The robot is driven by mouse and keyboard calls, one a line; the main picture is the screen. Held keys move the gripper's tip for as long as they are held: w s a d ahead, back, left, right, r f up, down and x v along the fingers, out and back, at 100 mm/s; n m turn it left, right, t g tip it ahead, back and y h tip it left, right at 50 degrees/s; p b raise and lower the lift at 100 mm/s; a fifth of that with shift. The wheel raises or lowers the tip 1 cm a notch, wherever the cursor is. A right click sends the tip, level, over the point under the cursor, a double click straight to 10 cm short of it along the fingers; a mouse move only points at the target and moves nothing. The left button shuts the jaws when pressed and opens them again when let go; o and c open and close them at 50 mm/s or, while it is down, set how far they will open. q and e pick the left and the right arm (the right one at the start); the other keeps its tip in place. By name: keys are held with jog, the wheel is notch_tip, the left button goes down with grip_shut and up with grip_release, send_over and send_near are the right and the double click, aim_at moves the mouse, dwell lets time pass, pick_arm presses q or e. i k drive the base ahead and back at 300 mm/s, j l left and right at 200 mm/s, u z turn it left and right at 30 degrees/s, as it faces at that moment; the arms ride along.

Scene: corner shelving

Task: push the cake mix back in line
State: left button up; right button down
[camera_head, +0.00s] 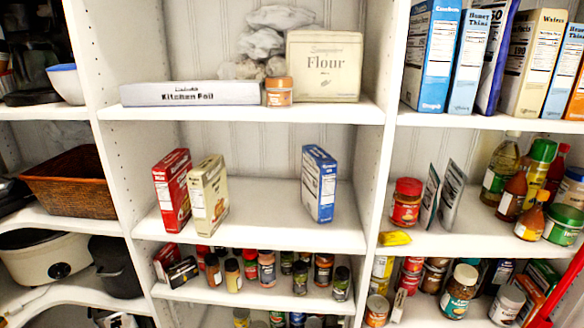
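Three upright boxes stand on the middle shelf (265,222) of the centre bay. A red box (172,190) is at the left, and a beige box (209,196) stands close to its right. A blue box (319,184) stands apart, further right. The beige and red boxes reach nearer the shelf's front edge than the blue one. Their labels are too small to read, so I cannot tell which is the cake mix.
A wide gap lies between the beige and blue boxes. The shelf above holds a kitchen foil box (190,93), a small jar (279,92) and a flour package (323,66). Spice jars (267,268) crowd the shelf below. White uprights bound the bay on both sides.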

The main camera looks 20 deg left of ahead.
aim_at(169, 175)
jog(key=u, duration=1.5)
